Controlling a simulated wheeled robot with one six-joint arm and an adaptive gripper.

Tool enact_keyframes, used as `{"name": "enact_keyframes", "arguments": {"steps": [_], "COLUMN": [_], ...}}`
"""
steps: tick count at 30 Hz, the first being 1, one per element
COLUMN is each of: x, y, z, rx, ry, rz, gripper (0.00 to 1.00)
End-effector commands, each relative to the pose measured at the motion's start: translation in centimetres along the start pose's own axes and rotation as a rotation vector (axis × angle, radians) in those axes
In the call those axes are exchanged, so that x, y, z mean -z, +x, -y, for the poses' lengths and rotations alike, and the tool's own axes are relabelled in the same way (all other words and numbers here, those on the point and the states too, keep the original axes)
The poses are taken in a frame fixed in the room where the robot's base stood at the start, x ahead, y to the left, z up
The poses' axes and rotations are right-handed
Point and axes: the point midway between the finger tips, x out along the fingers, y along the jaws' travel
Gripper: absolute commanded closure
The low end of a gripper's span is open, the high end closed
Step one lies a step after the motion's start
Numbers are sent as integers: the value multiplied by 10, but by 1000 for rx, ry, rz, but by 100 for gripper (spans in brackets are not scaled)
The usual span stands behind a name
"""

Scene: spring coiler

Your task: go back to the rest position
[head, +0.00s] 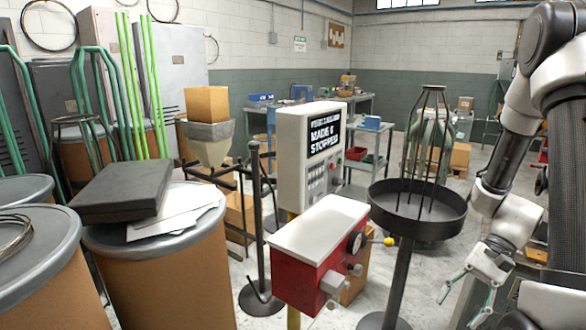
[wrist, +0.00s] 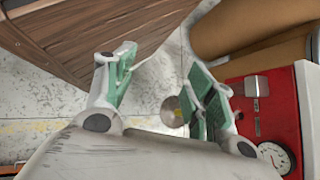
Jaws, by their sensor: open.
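My gripper (head: 460,306) hangs at the lower right of the head view, to the right of the red machine box. It is open and empty, and its two green-padded fingers stand apart in the wrist view (wrist: 163,70). The red machine box (head: 300,275) has a white top, a round dial, knobs and a yellow ball knob (head: 389,242). In the wrist view the red box (wrist: 262,110) is to the right of the fingers. A small round knob (wrist: 172,111) shows close to the right finger there; I cannot tell whether they touch.
A black round tray on a post (head: 418,228) stands between the red box and my arm. A grey control cabinet (head: 308,180) is behind the box. Drums (head: 165,270) fill the left. In the wrist view, a wood-grained surface (wrist: 90,35) lies beyond the left finger.

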Motion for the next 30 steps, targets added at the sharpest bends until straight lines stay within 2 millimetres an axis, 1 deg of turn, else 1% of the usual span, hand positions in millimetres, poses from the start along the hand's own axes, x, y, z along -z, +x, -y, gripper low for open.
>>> {"name": "enact_keyframes", "arguments": {"steps": [1, 6, 12, 15, 18, 21, 24, 27, 30], "x": [-11, -44, -84, -106, -130, -151, -168, -180, -185], "y": [-15, -59, -104, -121, -134, -141, -148, -153, -154], "z": [-2, -14, -18, -18, -17, -13, -7, -2, 1], "rx": [-49, -208, -349, -394, -415, -402, -377, -360, -354], "ry": [-61, -252, -464, -561, -649, -721, -778, -818, -844], "rz": [-64, -271, -517, -639, -751, -846, -922, -970, -986], "gripper": [45, 45, 45, 45, 45, 45, 45, 45, 45]}}
